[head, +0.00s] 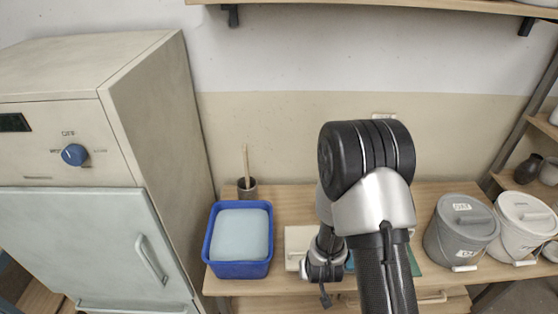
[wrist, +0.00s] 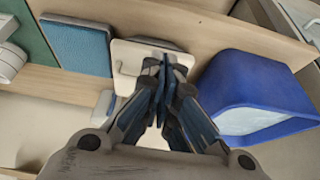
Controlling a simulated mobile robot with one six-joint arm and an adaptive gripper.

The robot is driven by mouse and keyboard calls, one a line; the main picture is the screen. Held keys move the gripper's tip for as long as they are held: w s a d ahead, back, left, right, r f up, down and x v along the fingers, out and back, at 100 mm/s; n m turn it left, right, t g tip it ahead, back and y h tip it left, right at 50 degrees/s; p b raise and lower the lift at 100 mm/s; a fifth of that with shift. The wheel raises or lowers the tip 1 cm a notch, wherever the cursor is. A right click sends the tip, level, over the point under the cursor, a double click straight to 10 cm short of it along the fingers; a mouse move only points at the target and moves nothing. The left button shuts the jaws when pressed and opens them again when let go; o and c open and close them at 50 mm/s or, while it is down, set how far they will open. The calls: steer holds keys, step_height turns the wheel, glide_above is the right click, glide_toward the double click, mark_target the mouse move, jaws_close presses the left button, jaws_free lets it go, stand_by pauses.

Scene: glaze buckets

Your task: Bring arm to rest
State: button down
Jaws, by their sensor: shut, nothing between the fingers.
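My arm rises in front of the worktable in the head view, and its upper links hide part of the table. My gripper shows in the wrist view (wrist: 163,65), with its fingers together and nothing between them. In that view it is over the pale board (wrist: 128,62) near the table's edge. In the head view the gripper's fingers are hidden or too small to make out.
A blue tub (head: 240,270) with pale content stands left of my arm; it also shows in the wrist view (wrist: 240,82). A grey lidded bucket (head: 460,240) and a white one (head: 522,230) stand right. A kiln-like cabinet (head: 80,240) is at far left. A shelf (head: 400,8) hangs above.

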steer(key=s+r, duration=0.2)
steer(key=r, duration=1)
steer(key=s+r, duration=0.2)
steer(key=r, duration=0.9)
steer(key=s+d+r, duration=0.1)
steer(key=s+r, duration=0.5)
steer(key=s, duration=0.3)
steer(key=s+d+r, duration=0.1)
steer(key=s+r, duration=0.6)
steer(key=s, duration=0.2)
steer(key=shift+s, duration=0.15)
steer(key=shift+d, duration=0.1)
